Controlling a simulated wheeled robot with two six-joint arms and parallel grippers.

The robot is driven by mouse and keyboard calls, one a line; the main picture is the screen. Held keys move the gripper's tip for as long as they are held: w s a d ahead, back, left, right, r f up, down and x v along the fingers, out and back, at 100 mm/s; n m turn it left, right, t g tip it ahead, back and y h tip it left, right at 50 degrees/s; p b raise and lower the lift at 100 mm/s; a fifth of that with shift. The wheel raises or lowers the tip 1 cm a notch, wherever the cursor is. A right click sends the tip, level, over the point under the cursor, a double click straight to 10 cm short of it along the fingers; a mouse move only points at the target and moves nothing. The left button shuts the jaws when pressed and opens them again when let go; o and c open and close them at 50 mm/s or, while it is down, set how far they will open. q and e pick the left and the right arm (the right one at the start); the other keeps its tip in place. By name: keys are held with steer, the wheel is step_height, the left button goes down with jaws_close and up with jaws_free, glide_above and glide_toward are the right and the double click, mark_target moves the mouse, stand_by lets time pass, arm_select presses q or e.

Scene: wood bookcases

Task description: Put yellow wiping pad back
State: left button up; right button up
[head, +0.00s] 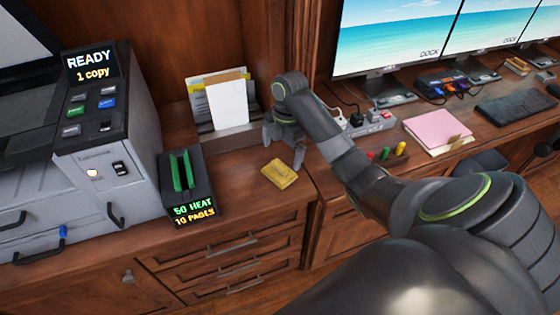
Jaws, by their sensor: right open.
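The yellow wiping pad (280,174) lies flat on the wooden cabinet top, near its front right edge. My right gripper (283,153) is just behind and above the pad, with its fingers pointing down. It is open and nothing shows between its fingers. Whether the fingertips touch the cabinet top or the pad's far edge, I cannot tell. My left gripper is not in view.
A copier (105,150) stands at the left, with a black binding device (187,185) beside it. A paper holder (222,138) is behind the pad. A power strip (372,122), markers (393,152) and a pink pad (437,130) lie to the right.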

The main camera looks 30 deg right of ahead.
steer(key=shift+d+r+p, duration=0.15)
steer(key=shift+r+p, duration=0.8)
steer(key=shift+r, duration=0.35)
steer(key=shift+d+r+p, duration=0.15)
steer(key=shift+r+p, duration=0.8)
steer(key=shift+r, duration=0.35)
